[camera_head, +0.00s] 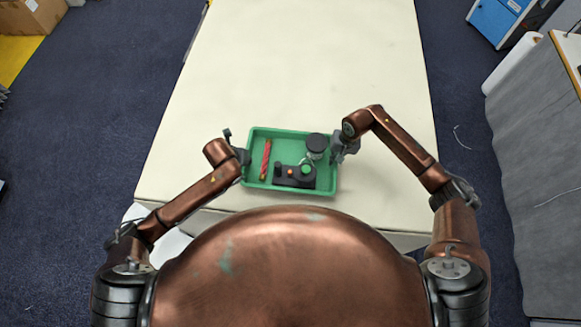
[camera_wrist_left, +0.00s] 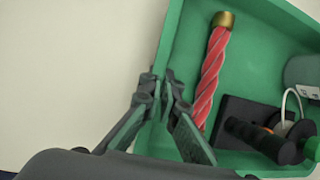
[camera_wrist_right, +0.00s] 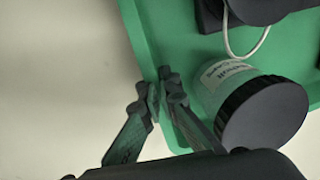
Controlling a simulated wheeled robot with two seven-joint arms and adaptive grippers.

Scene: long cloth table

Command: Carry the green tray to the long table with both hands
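The green tray (camera_head: 285,136) is at the near end of the long table (camera_head: 300,60); whether it rests on the cloth or hangs just above it I cannot tell. It holds a red twisted rod with a brass end (camera_head: 265,160), a black device with a green knob (camera_head: 295,175) and a jar with a black lid (camera_head: 317,145). My left gripper (camera_wrist_left: 160,90) has its fingers on both sides of the tray's left wall. My right gripper (camera_wrist_right: 163,88) has its fingers on both sides of the right wall, beside the jar. Both look shut on the wall.
The cream table top is bare beyond the tray and to both sides. A grey counter (camera_head: 540,160) stands to the right, with a blue box (camera_head: 497,18) behind it. A cardboard box (camera_head: 30,14) is at the far left on the floor.

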